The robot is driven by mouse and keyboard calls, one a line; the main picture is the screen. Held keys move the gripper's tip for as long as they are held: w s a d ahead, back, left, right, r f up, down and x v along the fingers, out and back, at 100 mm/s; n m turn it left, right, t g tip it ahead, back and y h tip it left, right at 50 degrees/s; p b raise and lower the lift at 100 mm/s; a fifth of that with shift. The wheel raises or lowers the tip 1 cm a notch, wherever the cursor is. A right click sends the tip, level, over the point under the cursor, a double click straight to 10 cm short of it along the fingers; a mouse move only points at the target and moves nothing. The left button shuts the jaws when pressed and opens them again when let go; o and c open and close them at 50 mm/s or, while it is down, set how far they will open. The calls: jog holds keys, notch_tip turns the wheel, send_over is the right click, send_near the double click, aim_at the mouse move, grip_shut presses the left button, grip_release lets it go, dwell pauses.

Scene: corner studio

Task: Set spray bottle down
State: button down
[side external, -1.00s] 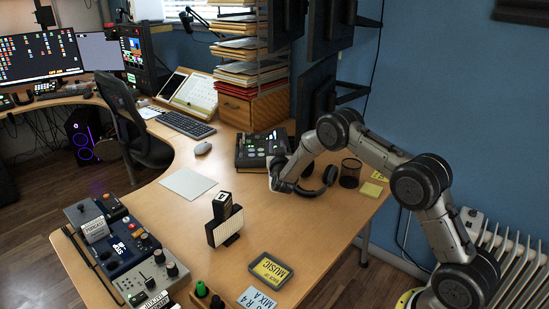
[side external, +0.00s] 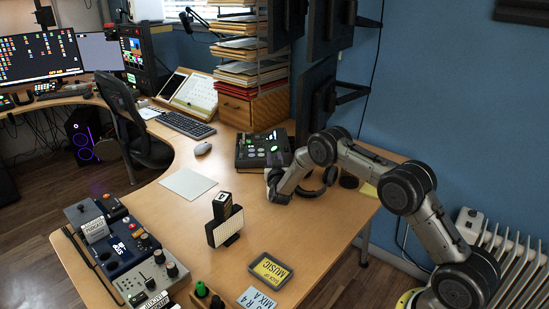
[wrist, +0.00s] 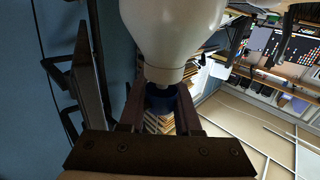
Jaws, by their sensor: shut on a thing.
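The spray bottle (wrist: 172,30) fills the top middle of the wrist view, its white body narrowing to a neck between my fingers. A dark blue part (wrist: 160,98) shows just below the neck, between the jaws. My gripper (wrist: 160,106) is shut on the bottle at this narrow end. In the side view my gripper (side external: 276,190) is over the right part of the desk (side external: 300,225), in front of the black control box. The bottle cannot be made out there, so I cannot tell whether it touches the desk.
A black control box (side external: 262,149) stands behind my gripper. Headphones (side external: 328,178) and a dark mesh cup (side external: 349,180) are to its right, partly hidden by my arm. Bare desk lies between the panel and my gripper.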

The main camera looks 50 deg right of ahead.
jog(key=c, duration=0.6)
grip_release()
